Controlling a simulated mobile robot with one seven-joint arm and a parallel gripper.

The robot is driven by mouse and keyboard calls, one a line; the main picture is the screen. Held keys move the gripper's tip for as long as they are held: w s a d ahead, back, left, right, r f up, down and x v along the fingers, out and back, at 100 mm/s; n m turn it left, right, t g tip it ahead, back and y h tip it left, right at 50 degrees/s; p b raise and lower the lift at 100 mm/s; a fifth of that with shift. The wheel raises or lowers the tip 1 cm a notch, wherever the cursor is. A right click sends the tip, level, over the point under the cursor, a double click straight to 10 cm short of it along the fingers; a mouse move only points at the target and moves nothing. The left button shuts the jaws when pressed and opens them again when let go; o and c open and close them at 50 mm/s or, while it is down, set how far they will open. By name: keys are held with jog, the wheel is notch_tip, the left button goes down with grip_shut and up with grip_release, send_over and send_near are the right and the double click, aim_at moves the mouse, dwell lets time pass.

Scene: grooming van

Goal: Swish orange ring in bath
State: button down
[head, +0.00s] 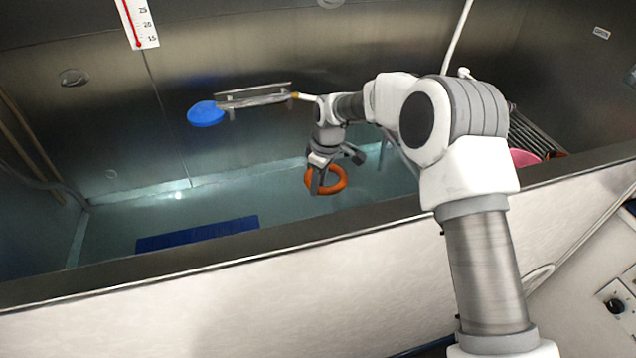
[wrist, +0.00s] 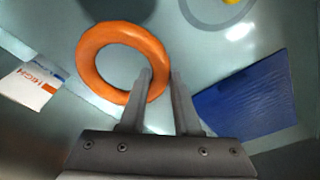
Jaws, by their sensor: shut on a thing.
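The orange ring (head: 340,178) hangs from my gripper (head: 316,188) inside the steel bath (head: 200,247). In the wrist view, the orange ring (wrist: 96,43) lies to the left of the fingertips, and the fingers of my gripper (wrist: 162,75) are shut on its right side. One finger passes over the ring's opening. The bath holds pale, greenish water (head: 270,195). I cannot tell whether the ring touches the water.
A blue mat (head: 195,234) lies at the bath's near side. A blue disc (head: 206,113) and a small shelf (head: 250,96) are at the back wall. A thermometer (head: 138,22) hangs at upper left. A pink thing (head: 523,157) is at the right end.

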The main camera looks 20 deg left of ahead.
notch_tip(320, 180, up, 16)
jog(key=p, duration=1)
jog(key=shift+r+p, duration=0.15)
jog(key=shift+p, duration=0.15)
